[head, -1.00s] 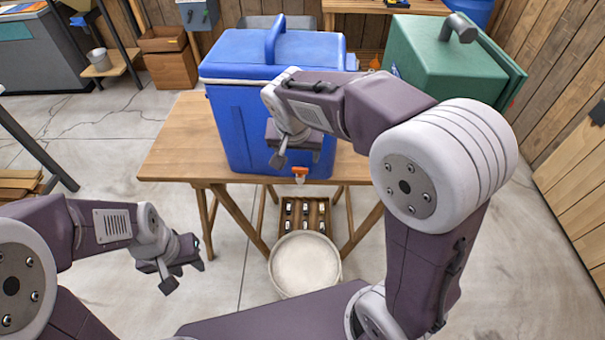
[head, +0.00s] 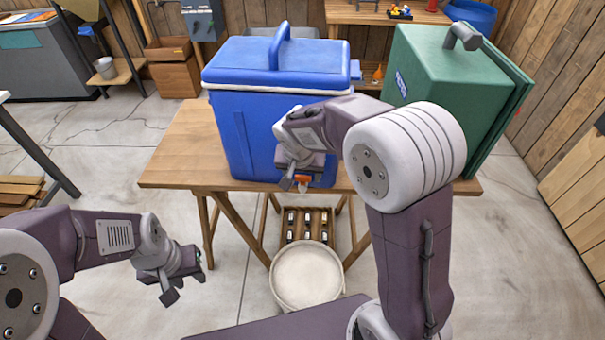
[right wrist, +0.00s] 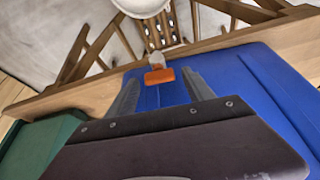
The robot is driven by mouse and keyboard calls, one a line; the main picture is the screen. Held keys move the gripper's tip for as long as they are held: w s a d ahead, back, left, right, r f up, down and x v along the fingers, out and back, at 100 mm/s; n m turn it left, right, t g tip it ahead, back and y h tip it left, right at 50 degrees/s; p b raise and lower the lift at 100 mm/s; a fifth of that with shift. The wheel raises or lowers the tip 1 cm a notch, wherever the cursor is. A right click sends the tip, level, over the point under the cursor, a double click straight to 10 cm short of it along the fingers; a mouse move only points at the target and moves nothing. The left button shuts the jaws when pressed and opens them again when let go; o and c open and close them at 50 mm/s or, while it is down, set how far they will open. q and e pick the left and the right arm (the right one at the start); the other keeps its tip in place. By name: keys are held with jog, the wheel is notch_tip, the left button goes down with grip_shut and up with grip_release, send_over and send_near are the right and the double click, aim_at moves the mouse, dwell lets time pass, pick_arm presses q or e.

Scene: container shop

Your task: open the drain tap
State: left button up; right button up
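The blue cooler (head: 240,130) stands on the wooden table with its lid closed. Its drain tap (head: 303,180) is low on the front face, near the table's front edge. In the right wrist view the tap has an orange handle (right wrist: 159,77) and a pale spout (right wrist: 156,59). My right gripper (head: 295,184) is at the tap, partly covering it in the head view. In the wrist view its fingers (right wrist: 160,80) are apart, one on each side of the handle, with visible gaps. My left gripper (head: 188,282) is open and empty, low at the left.
A white bucket (head: 306,275) stands below the tap in front of the table (head: 180,155). A wooden crate (head: 333,228) with several small items sits behind it. A green box (head: 430,85) is right of the cooler.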

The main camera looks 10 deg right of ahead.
jog(key=c, duration=1.1)
jog(key=n+p, duration=0.2)
jog(key=n+y+p, duration=0.1)
jog(key=p, duration=0.2)
jog(key=shift+d+r+n+y, duration=0.15)
jog(key=shift+r+n+y, duration=0.15)
jog(key=shift+n, duration=0.1)
jog(key=shift+c, duration=0.2)
jog(key=shift+f+n, duration=0.15)
jog(key=shift+n, duration=0.15)
jog(key=shift+f, duration=0.15)
jog(key=o, duration=1.4)
jog(key=p+v, duration=0.1)
jog(key=v, duration=0.8)
jog(key=shift+s+p, duration=0.15)
jog(key=shift+p, duration=0.2)
